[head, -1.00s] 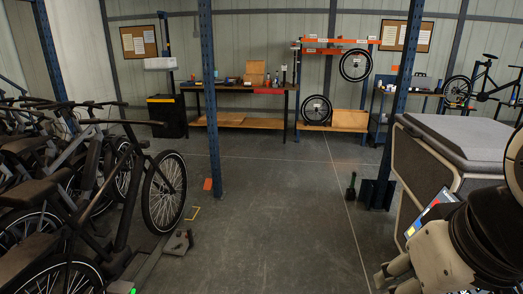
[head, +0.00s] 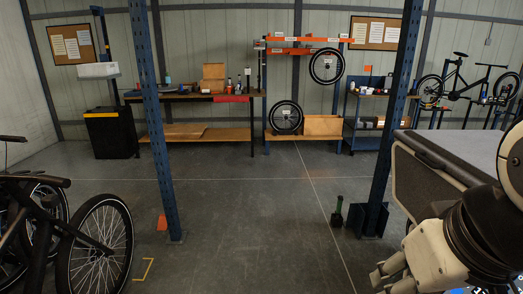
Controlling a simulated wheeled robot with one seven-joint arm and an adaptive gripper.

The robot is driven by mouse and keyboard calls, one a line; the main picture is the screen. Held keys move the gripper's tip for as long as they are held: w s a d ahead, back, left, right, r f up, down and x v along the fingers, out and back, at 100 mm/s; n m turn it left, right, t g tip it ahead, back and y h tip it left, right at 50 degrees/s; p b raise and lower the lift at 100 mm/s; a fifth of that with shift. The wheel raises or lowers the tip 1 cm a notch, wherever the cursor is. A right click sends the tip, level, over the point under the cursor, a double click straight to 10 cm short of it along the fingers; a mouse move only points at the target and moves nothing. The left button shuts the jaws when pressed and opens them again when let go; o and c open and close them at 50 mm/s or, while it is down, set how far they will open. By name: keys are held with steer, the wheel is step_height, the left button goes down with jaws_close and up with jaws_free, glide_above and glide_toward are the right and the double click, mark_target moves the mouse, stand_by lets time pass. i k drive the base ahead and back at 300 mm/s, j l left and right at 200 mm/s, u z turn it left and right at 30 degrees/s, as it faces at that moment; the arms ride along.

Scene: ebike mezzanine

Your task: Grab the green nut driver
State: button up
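I cannot make out a green nut driver in this view. Small items, too small to identify, stand on the workbench (head: 190,97) at the back, among them a wooden box (head: 213,78) and some red and dark objects. My gripper (head: 385,275) shows only in part at the lower right, pale and pointing left, far from the bench. Whether its fingers are open or shut is unclear.
Blue posts (head: 156,130) and (head: 388,120) stand left and right. Bikes (head: 90,245) stand at left, a grey padded box (head: 440,185) at right. A green-topped object (head: 338,212) stands on the floor near the right post. The middle floor is clear.

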mark_target(341, 199)
steer(key=i+j+z, duration=0.15)
steer(key=i, duration=1.75)
steer(key=i+l, duration=0.2)
steer(key=i, duration=0.25)
steer(key=i+l, duration=0.2)
steer(key=i, duration=0.25)
steer(key=i+l, duration=0.15)
steer(key=i, duration=0.25)
steer(key=i+l, duration=0.2)
steer(key=i, duration=0.25)
steer(key=i+l, duration=0.3)
steer(key=l+u, duration=0.05)
steer(key=l, duration=0.05)
